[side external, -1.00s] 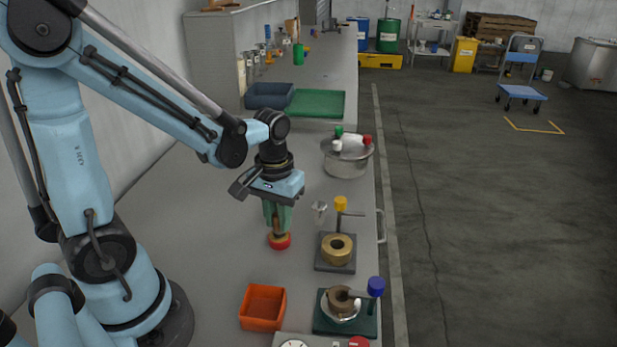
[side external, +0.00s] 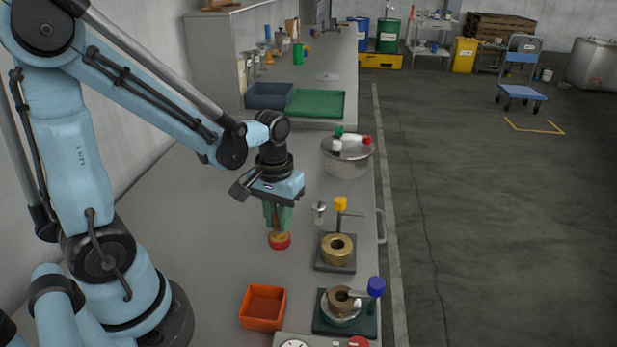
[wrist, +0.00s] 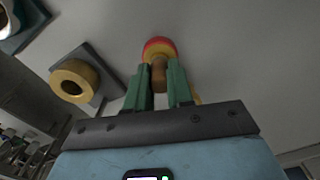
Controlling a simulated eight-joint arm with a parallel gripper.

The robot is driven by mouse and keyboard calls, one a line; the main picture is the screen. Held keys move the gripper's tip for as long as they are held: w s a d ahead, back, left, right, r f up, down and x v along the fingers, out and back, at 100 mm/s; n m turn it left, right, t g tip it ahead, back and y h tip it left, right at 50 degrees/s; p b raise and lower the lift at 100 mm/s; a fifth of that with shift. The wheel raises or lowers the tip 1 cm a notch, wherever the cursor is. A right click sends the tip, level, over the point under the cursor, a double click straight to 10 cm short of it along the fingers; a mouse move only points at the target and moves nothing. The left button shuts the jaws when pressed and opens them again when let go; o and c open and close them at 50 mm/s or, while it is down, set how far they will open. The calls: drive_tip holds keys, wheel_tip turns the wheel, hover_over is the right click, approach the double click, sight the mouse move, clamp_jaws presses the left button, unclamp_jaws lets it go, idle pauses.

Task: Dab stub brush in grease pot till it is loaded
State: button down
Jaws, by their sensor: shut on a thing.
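The grease pot (side external: 279,242) is a small red cup with a yellowish top, standing on the grey bench below my gripper (side external: 277,222). My green fingers are shut on the stub brush, whose brown wooden handle (wrist: 158,76) shows between the fingertips in the wrist view. The brush points down into the pot's mouth, and its bristles are hidden. In the wrist view the pot (wrist: 158,45) shows as a red and yellow rim just beyond the handle. I cannot see how much grease is on the brush.
A brass ring on a dark block (side external: 337,249) with a yellow-knobbed post stands right of the pot. An orange tray (side external: 263,307) and a blue-knobbed fixture (side external: 345,312) are nearer. A steel tank (side external: 346,157) stands behind. The bench left of the pot is clear.

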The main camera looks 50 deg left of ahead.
drive_tip(key=shift+r, duration=3.5)
